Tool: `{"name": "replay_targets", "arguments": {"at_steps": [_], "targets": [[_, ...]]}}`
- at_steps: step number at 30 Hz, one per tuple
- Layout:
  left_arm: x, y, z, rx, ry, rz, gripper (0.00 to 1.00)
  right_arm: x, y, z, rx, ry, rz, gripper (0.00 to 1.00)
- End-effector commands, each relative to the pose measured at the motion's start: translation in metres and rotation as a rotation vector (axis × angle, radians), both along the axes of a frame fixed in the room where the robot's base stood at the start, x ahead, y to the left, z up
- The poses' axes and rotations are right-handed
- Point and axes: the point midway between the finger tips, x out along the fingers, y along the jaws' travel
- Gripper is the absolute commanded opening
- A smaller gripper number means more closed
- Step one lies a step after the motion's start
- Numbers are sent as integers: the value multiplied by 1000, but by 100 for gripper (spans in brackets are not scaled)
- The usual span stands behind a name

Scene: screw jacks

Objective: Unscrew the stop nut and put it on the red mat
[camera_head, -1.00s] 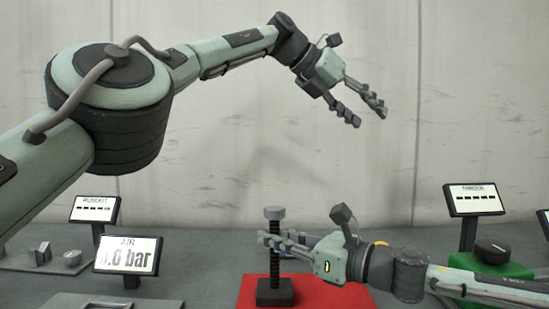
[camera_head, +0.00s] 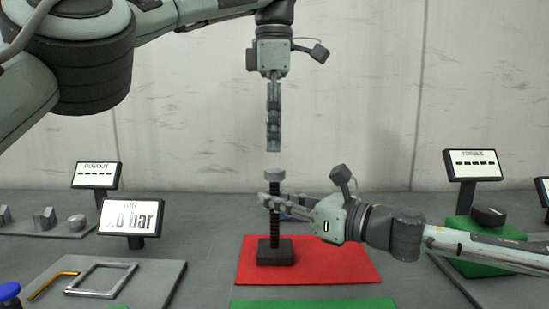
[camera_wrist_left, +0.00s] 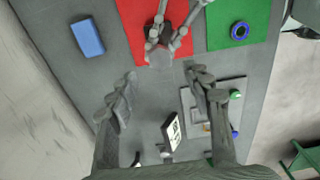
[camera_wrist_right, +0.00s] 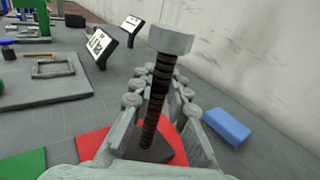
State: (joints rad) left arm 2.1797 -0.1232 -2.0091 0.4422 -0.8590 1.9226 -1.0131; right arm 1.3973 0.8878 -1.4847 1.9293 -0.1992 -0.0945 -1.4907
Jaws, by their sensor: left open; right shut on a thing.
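The screw jack has a dark square base (camera_head: 274,251) and a dark upright threaded spindle (camera_head: 274,227); it stands on the red mat (camera_head: 330,265). The grey stop nut (camera_head: 274,175) sits at the spindle's top and also shows in the right wrist view (camera_wrist_right: 171,38). My right gripper (camera_head: 268,200) is shut on the spindle from the right, below the nut. My left gripper (camera_head: 273,145) points straight down above the nut, fingers apart and empty, with a small gap to it. In the left wrist view the open fingers (camera_wrist_left: 162,88) spread wide.
A green mat (camera_head: 315,304) lies in front of the red one. A blue block (camera_wrist_right: 227,127) lies behind the jack. A blue ring (camera_wrist_left: 240,31) lies on the green mat. Display stands (camera_head: 131,216) and a grey tray (camera_head: 150,285) are at left; a torque display (camera_head: 472,164) is at right.

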Motion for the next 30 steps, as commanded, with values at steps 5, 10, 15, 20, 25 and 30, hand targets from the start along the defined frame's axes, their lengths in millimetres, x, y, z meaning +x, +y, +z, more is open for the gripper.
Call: {"name": "replay_targets", "arguments": {"at_steps": [5, 10, 15, 20, 25, 30], "targets": [[-1, 0, -23, -1, -5, -5, 50, 0, 0, 0, -1, 1, 0, 0], [-1, -1, -45, -2, -6, -4, 50, 0, 0, 0, -1, 1, 0, 0], [-1, -1, -55, -4, -6, -3, 50, 0, 0, 0, -1, 1, 0, 0], [-1, -2, -57, -6, -7, -2, 50, 0, 0, 0, -1, 1, 0, 0], [-1, -2, -57, -5, -7, -2, 45, 0, 0, 0, -1, 1, -1, 0], [-1, -2, -57, -5, -6, -2, 24, 0, 0, 0, 0, 0, -1, 0]]}}
